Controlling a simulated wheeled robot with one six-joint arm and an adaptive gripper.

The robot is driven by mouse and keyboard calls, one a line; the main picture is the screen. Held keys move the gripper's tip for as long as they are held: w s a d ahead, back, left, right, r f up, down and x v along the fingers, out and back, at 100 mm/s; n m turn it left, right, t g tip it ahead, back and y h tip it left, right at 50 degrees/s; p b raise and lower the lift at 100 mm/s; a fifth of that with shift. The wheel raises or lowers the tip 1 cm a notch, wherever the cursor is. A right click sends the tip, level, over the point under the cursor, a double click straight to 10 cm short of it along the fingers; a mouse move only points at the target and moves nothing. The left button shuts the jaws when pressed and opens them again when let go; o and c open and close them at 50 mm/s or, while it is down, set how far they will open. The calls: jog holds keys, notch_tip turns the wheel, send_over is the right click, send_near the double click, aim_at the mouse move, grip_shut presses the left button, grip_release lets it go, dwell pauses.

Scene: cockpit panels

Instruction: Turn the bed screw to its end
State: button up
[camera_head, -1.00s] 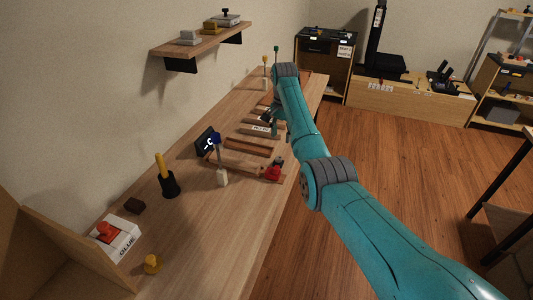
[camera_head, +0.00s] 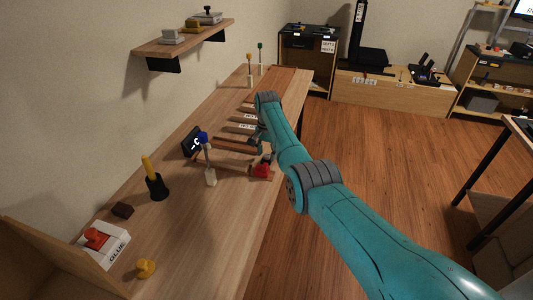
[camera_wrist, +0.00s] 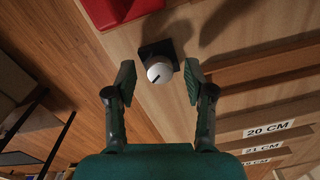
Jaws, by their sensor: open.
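The likely bed screw (camera_wrist: 160,73) is a round white knob with a short dark slot mark, on a black square base in the wrist view. My gripper (camera_wrist: 159,82) is open, with one finger on each side of the knob and a gap to each. The fingers do not appear to touch it. In the head view my gripper (camera_head: 261,137) hangs over the bench's right edge area, just beyond a red block (camera_head: 262,171). That red block (camera_wrist: 118,9) also shows at the top of the wrist view. The knob cannot be made out clearly in the head view.
Wooden strips with labels such as 20 CM (camera_wrist: 268,129) lie beside the knob. A glue box (camera_head: 104,244) sits at the near end. Open floor lies right of the bench.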

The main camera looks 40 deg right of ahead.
grip_shut()
jog(key=shift+n, duration=0.4)
jog(key=n, duration=0.4)
jog(key=shift+n, duration=0.4)
jog(key=n, duration=0.5)
jog(key=shift+n, duration=0.3)
